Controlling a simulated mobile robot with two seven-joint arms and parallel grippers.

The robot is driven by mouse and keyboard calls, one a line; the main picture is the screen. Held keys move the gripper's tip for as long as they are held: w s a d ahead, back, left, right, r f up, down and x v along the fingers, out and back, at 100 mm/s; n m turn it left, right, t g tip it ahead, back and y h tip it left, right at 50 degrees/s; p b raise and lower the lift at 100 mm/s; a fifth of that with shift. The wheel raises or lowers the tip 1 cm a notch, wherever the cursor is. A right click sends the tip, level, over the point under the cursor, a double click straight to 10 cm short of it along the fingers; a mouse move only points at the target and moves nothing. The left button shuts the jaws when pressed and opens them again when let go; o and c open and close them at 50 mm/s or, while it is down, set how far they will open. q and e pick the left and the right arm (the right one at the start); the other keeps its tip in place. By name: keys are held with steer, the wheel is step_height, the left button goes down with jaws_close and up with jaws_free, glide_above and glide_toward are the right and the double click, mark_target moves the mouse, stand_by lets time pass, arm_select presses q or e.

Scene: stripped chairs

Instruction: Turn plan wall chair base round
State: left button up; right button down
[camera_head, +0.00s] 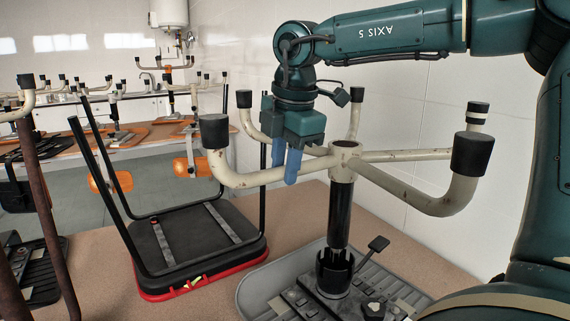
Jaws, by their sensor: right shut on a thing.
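A chair base (435,203) with cream, scuffed legs and black feet stands upside down on a black column (341,215), feet pointing up. The column rises from a grey chair seat underside (260,290) lying on the brown table. The fingers partly hide that leg. My left gripper is not in view.
A white tiled wall (420,115) stands close behind and right of the base. A red-edged black chair (195,240) with upright tubes lies left of it. A brown tube (45,200) stands at the far left. Other stripped chairs fill a far table. Brown table top (100,290) is bare at the lower left.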

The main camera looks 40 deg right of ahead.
steer(key=shift+r, duration=0.1)
steer(key=c, duration=1.2)
jaws_free()
steer(key=shift+o, duration=0.2)
step_height(320, 180, up, 13)
steer(key=s, duration=0.2)
steer(key=shift+s+a+p, duration=0.15)
steer(key=shift+s+p, duration=0.15)
